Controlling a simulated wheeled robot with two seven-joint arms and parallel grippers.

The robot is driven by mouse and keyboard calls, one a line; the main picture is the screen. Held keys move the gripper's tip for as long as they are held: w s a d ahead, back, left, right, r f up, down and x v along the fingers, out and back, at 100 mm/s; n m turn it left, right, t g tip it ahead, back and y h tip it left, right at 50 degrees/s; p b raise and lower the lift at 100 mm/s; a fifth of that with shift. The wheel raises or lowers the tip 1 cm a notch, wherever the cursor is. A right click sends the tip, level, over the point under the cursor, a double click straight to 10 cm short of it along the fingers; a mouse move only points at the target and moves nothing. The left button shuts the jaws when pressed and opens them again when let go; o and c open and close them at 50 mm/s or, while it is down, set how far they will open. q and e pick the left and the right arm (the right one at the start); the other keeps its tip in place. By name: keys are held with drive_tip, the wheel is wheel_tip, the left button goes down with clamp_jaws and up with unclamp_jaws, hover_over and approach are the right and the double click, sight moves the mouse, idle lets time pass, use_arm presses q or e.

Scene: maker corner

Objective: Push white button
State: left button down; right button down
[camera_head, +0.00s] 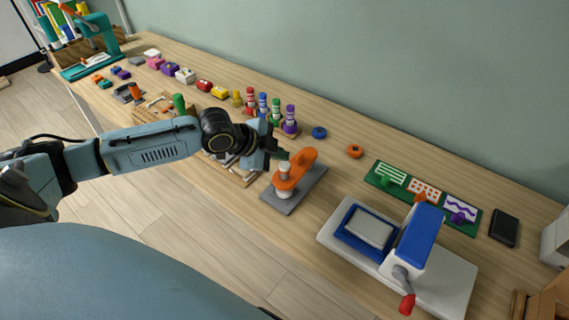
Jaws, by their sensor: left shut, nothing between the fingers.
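My left gripper (281,154) is shut and empty, reaching in from the left over the table. Its dark fingertips are close to the top of an orange device (300,172) on a grey base; I cannot tell whether they touch it. The device has a whitish round part (284,172) under its arm. Farther back along the wall stands a row of small coloured blocks, among them a white one (185,75) and another whitish one (152,54). I cannot tell which white piece is the button. My right gripper is not in view.
Several colour-topped bottles (276,112) stand just behind my left gripper. A blue ring (319,133) and an orange ring (355,151) lie to the right. A white press with a blue arm (419,235) and red handle stands at the front right. Bare wood lies between them.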

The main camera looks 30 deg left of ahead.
sight(280, 166)
use_arm(q)
drive_tip(key=shift+f, duration=0.15)
drive_tip(key=shift+f, duration=0.3)
drive_tip(key=shift+f, duration=0.65)
idle(0.7)
drive_tip(key=shift+r, duration=0.1)
drive_tip(key=shift+r+p, duration=0.95)
drive_tip(key=shift+p, duration=0.1)
wheel_tip(280, 166, up, 5)
drive_tip(key=p, duration=0.5)
drive_tip(key=shift+r, duration=0.1)
